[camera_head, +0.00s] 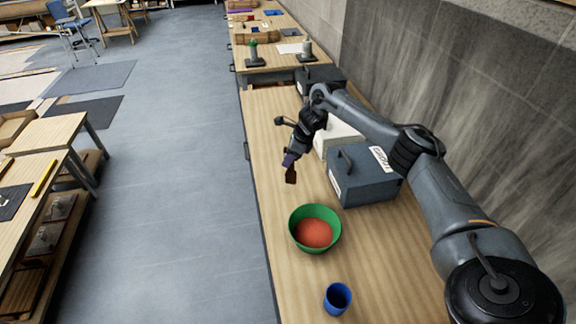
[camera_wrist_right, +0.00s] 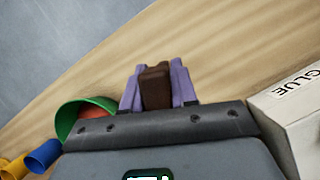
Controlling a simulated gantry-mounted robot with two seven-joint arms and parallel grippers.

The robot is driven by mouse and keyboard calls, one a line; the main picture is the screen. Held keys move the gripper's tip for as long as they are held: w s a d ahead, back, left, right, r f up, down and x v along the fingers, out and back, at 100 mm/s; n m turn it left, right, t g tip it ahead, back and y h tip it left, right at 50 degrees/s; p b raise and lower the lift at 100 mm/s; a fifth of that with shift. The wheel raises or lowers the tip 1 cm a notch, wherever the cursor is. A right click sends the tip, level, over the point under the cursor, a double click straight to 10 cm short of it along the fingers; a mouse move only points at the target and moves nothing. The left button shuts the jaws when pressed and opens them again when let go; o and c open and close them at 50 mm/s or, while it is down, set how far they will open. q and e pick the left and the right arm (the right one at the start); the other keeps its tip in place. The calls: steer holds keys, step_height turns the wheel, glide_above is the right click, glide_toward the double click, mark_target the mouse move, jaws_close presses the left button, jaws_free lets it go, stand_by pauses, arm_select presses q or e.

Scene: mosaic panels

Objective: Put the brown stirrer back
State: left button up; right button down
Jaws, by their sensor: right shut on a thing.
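The brown stirrer (camera_head: 291,177) is held in my right gripper (camera_head: 289,160), above the wooden bench and just behind the green bowl. In the right wrist view the stirrer (camera_wrist_right: 156,86) sits between the two purple fingers of the right gripper (camera_wrist_right: 157,80), which are shut on it. The green bowl (camera_head: 297,236) holds an orange-red filling and stands on the bench; it also shows in the right wrist view (camera_wrist_right: 66,118). The stirrer is apart from the bowl. My left gripper is out of view.
A blue cup (camera_head: 337,299) stands in front of the bowl; a yellow item (camera_wrist_right: 14,168) shows beside it in the wrist view. A grey box (camera_head: 365,180) and a white box (camera_head: 337,138) line the wall side. The bench (camera_head: 272,130) is clear on its left.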

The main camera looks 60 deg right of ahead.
mark_target(288, 171)
steer(key=shift+w+f, duration=0.15)
steer(key=shift+f, duration=1.95)
steer(key=c, duration=0.9)
jaws_free()
steer(key=shift+f, duration=0.1)
steer(key=v, duration=1.2)
steer(key=shift+a, duration=0.1)
